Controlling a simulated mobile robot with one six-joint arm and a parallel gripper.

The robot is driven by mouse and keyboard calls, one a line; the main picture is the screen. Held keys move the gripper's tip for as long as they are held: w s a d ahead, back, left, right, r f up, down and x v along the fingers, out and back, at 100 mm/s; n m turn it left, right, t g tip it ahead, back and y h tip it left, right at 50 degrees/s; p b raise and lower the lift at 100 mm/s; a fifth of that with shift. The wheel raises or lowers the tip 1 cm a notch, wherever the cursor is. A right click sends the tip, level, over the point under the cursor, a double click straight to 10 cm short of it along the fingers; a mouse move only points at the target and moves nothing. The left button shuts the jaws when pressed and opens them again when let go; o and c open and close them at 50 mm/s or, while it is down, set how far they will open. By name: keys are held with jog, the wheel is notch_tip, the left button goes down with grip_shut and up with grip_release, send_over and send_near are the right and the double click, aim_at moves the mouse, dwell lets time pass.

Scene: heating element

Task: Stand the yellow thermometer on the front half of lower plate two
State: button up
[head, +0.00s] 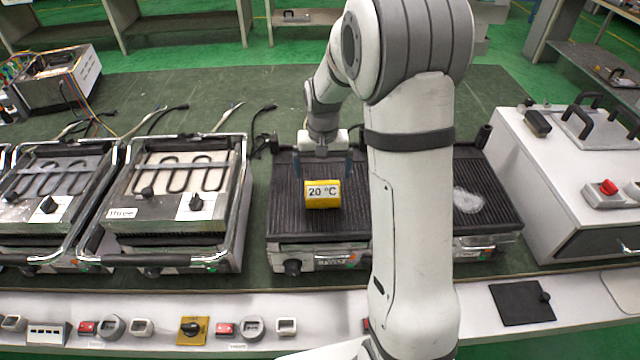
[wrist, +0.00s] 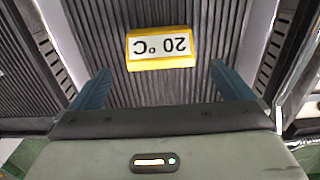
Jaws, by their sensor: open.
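The yellow thermometer (head: 322,194) stands on the ribbed dark lower plate two (head: 300,222), around the middle to front of the plate in the head view. Its white face reads 20 °C. In the wrist view the thermometer (wrist: 160,48) shows upside down, beyond the fingertips. My gripper (head: 322,165) is open behind and above the thermometer, with its blue fingers apart. The wrist view also shows the open gripper (wrist: 160,85) with nothing between its fingers. My arm hides the right edge of lower plate two.
A second ribbed plate (head: 490,215) with a whitish patch lies to the right, partly behind my arm. Grill three (head: 180,190) with a heating coil stands to the left. A white box unit (head: 560,170) stands at the right. Switches and meters line the front ledge (head: 300,305).

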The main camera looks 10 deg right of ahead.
notch_tip(320, 180, up, 2)
jog(key=shift+r, duration=0.1)
jog(key=s+r+n+t, duration=0.1)
jog(key=s+r, duration=0.4)
jog(key=s, duration=0.7)
jog(key=s+r+n+t, duration=0.1)
jog(key=s+r, duration=0.4)
jog(key=s, duration=0.7)
jog(key=shift+s+a+r+t, duration=0.2)
jog(key=shift+s+a+t, duration=0.05)
jog(key=shift+a+t, duration=0.15)
jog(key=shift+c, duration=0.4)
